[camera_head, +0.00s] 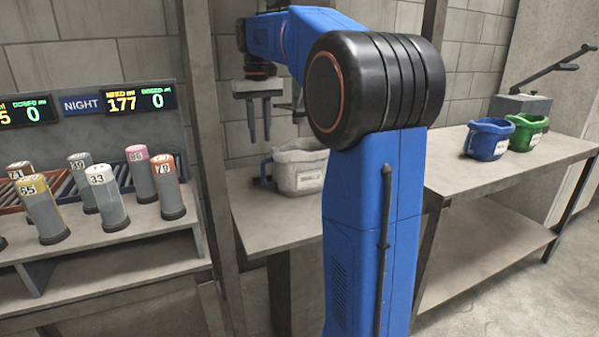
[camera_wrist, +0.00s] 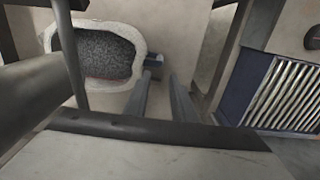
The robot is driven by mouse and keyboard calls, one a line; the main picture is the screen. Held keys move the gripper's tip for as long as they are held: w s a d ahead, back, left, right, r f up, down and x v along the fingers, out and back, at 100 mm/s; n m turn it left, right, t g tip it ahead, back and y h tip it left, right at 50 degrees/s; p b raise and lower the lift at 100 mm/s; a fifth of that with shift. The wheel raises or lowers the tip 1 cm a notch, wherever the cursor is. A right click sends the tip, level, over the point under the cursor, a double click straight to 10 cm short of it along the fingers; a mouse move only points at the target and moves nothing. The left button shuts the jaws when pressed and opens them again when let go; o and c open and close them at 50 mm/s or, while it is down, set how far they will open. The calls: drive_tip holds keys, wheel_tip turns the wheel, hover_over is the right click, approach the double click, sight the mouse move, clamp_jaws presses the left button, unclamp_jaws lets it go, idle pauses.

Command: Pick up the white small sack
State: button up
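The white small sack (camera_head: 305,178) stands upright on a grey table, partly hidden behind my blue arm in the head view. It has a pale rim, a label on its side and a dark blue handle at its left. In the wrist view I see its thick pale rim (camera_wrist: 138,45) from above, with dark grey grainy stuff inside. The handle sticks out at its right there. My gripper (camera_head: 259,138) hangs above and to the left of the sack in the head view. Its two fingers also show in the wrist view (camera_wrist: 161,80), apart and empty, near the handle.
A blue bucket (camera_head: 488,139) and a green bucket (camera_head: 528,131) stand on the right table. Several numbered canisters (camera_head: 107,197) stand on the left shelf below lit counters. A metal post (camera_head: 206,150) rises between shelf and sack table. A blue-edged slatted rack (camera_wrist: 285,92) lies right in the wrist view.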

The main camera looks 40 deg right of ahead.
hover_over(263, 170)
drive_tip(key=w, duration=0.1)
drive_tip(key=f, duration=0.6)
drive_tip(key=shift+w+d+f, duration=0.15)
drive_tip(key=shift+d, duration=0.15)
drive_tip(key=shift+s+f, duration=0.15)
drive_tip(key=shift+f, duration=1.3)
drive_tip(key=shift+s+f, duration=0.1)
drive_tip(key=shift+f, duration=1.3)
drive_tip(key=shift+a, duration=0.1)
clamp_jaws()
drive_tip(key=shift+r, duration=0.1)
